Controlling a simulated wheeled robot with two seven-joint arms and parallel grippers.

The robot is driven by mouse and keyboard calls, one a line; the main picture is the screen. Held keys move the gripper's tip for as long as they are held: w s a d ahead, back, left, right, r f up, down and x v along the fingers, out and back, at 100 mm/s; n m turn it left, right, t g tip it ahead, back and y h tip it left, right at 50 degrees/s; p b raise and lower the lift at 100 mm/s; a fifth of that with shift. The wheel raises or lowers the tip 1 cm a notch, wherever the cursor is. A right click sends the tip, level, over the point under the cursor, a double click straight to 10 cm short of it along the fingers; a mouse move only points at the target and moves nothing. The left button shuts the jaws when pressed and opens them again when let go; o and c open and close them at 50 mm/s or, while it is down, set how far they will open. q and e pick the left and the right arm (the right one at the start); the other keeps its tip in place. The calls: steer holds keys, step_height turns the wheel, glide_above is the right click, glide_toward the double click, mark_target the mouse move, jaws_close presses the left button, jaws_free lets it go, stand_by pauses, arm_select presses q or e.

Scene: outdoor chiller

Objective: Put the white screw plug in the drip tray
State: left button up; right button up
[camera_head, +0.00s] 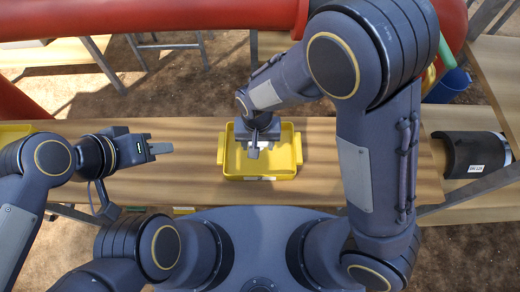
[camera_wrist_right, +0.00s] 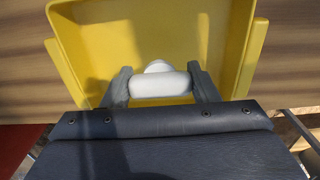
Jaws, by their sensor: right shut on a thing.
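The white screw plug (camera_wrist_right: 160,84) is held between the two fingers of my right gripper (camera_wrist_right: 161,86) in the right wrist view. The yellow drip tray (camera_head: 286,166) stands on the wooden bench in the head view, and it fills much of the right wrist view (camera_wrist_right: 100,45). My right gripper (camera_head: 254,150) is over the tray in the head view. The exact height of the plug above the tray floor cannot be told. My left gripper (camera_head: 161,149) is left of the tray and away from it; whether its fingers are parted cannot be seen.
The wooden bench top (camera_head: 330,165) is bare to the right of the tray. Another yellow item (camera_head: 14,131) shows at the left edge. A dark curved shell with a label (camera_head: 470,153) lies at the right. Large red pipes (camera_head: 140,17) cross the top and left.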

steer(key=shift+w+d+f+b, duration=0.15)
steer(key=shift+f+b, duration=0.7)
steer(key=shift+f, duration=0.2)
steer(key=shift+w+d+f+b, duration=0.1)
steer(key=shift+d+f+b, duration=0.05)
steer(key=shift+f+b, duration=0.8)
steer(key=o, duration=1.4)
steer(key=shift+p, duration=0.3)
